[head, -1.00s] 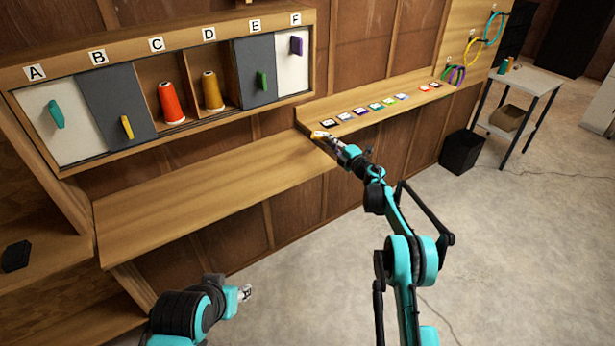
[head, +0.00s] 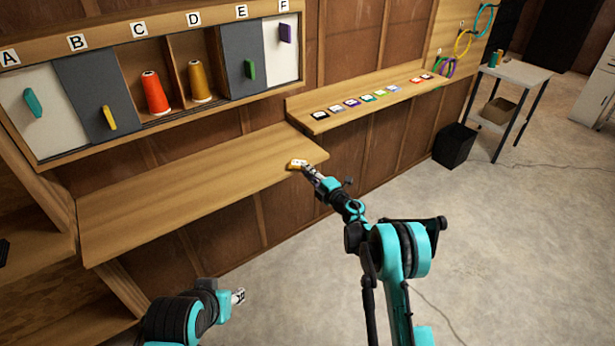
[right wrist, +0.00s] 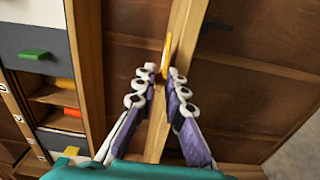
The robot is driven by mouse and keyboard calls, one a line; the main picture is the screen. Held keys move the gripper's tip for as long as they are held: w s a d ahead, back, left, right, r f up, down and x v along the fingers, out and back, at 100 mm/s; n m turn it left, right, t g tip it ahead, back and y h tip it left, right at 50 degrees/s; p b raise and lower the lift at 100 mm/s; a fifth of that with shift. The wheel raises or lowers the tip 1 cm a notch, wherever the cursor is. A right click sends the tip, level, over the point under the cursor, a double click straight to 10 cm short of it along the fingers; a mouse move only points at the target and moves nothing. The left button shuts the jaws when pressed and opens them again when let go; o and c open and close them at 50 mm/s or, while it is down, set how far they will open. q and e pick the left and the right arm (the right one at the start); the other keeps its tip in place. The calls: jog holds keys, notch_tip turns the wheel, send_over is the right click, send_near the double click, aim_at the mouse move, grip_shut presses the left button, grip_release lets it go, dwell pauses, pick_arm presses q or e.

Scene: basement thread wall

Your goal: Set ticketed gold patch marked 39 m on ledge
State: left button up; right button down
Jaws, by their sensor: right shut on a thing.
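My right gripper (head: 305,168) is shut on a gold patch (head: 296,162) with a pale ticket on its face; the writing is too small to read. The patch is at the right end of the wide wooden ledge (head: 180,195), near its front edge; I cannot tell whether it touches the wood. In the right wrist view the patch (right wrist: 166,54) shows edge-on between the fingertips (right wrist: 161,76). My left gripper (head: 239,296) is low in front of the ledge, apart from everything; its jaws are too small to judge.
A narrower, higher shelf (head: 350,118) holds several ticketed patches in a row. Above the ledge is a cabinet with bays A to F, with red (head: 156,93) and gold (head: 201,86) thread cones in C and D. A black bin (head: 455,146) stands on the floor.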

jog(key=shift+f, duration=0.4)
jog(key=c, duration=2)
grip_release()
jog(key=shift+f, duration=0.2)
jog(key=o, duration=0.4)
jog(key=shift+r, duration=0.1)
jog(key=shift+r, duration=0.1)
